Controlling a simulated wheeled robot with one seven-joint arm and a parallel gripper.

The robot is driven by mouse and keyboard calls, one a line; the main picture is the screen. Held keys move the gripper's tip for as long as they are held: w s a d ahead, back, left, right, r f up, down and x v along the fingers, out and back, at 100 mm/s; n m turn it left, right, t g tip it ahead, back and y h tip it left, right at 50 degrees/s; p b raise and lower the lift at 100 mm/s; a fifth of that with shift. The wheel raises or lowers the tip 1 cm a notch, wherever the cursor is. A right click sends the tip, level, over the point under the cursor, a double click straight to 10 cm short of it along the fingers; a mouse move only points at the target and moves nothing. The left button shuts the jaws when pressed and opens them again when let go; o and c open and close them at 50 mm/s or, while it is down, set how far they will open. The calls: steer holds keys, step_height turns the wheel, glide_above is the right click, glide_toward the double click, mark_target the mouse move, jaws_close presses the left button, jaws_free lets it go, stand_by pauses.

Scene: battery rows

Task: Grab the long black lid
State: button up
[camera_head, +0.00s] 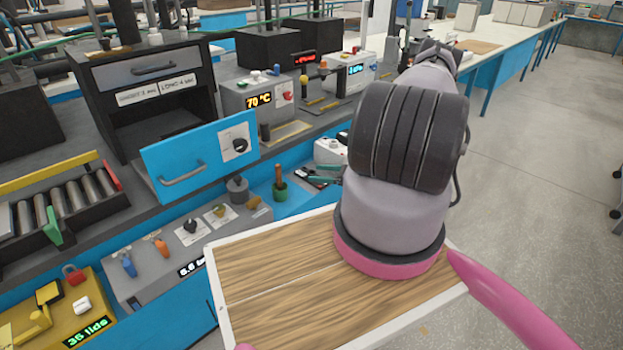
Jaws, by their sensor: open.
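I cannot pick out a long black lid with certainty. Some small dark pieces (318,180) lie beside a white box (330,151) on the lower blue bench level, too small to tell what they are. My arm rises across the right half of the view and covers part of the bench behind it. My gripper cannot be made out; the far end of the arm shows only a dark joint at the top.
A dark cabinet with an open blue drawer (200,157) juts out at the left. A rack of grey cylinders (60,205) and a yellow box reading "35 lids" (62,312) stand at the lower left. A grey "70 °C" unit (257,100) stands behind. Grey floor (540,190) is clear at the right.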

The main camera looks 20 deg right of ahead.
mark_target(312, 173)
steer(key=x, duration=0.3)
steer(key=shift+w+f, duration=0.1)
jaws_close()
